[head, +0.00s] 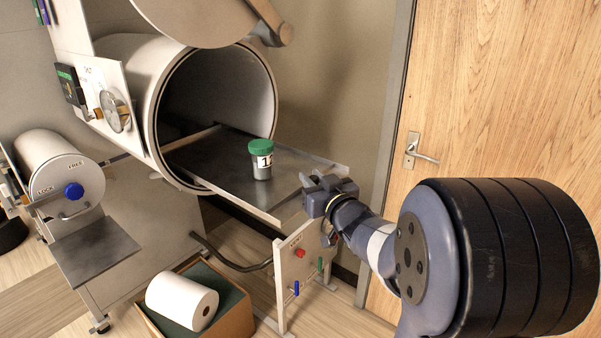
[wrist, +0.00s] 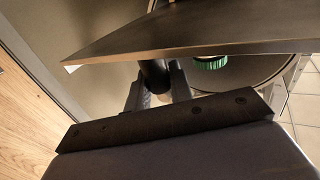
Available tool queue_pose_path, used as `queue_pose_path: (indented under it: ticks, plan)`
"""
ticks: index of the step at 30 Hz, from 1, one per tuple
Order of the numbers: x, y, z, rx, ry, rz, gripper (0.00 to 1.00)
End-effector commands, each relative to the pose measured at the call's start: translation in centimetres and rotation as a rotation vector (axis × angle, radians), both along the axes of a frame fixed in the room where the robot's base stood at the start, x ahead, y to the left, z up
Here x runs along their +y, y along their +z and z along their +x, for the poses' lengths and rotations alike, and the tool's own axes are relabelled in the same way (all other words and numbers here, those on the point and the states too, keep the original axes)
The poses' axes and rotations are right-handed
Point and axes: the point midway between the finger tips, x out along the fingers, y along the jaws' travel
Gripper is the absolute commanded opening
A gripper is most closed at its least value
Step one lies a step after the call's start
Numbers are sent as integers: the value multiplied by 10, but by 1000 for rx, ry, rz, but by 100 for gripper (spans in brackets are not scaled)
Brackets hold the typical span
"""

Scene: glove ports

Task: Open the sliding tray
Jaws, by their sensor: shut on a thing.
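The sliding tray (head: 215,155) is a flat dark metal plate. It sticks well out of the open round port (head: 225,95), with its rear part still inside the tube. A grey jar with a green lid (head: 262,160) stands upright on it, labelled with a number. My gripper (head: 318,190) is at the tray's front right edge. In the wrist view the fingers (wrist: 158,92) are closed around a dark rounded piece (wrist: 154,74), which looks like the tray's handle. A broad dark plate (wrist: 190,40), apparently the tray, crosses that view. The grip itself is partly hidden in the head view.
The round port door (head: 205,15) hangs open above the tray. A small stand with coloured knobs (head: 300,255) is below my gripper. A box with a white roll (head: 183,300) sits on the floor. A wooden door (head: 500,90) is at right; a smaller closed port (head: 65,175) is at left.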

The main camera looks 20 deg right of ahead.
Motion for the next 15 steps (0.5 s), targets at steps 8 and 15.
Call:
queue_pose_path:
  ticks: [8, 15]
  plan:
    - [-11, 0, -15, 0, -1, -1, 0]
    - [-12, 0, -16, -1, 1, -1, 0]
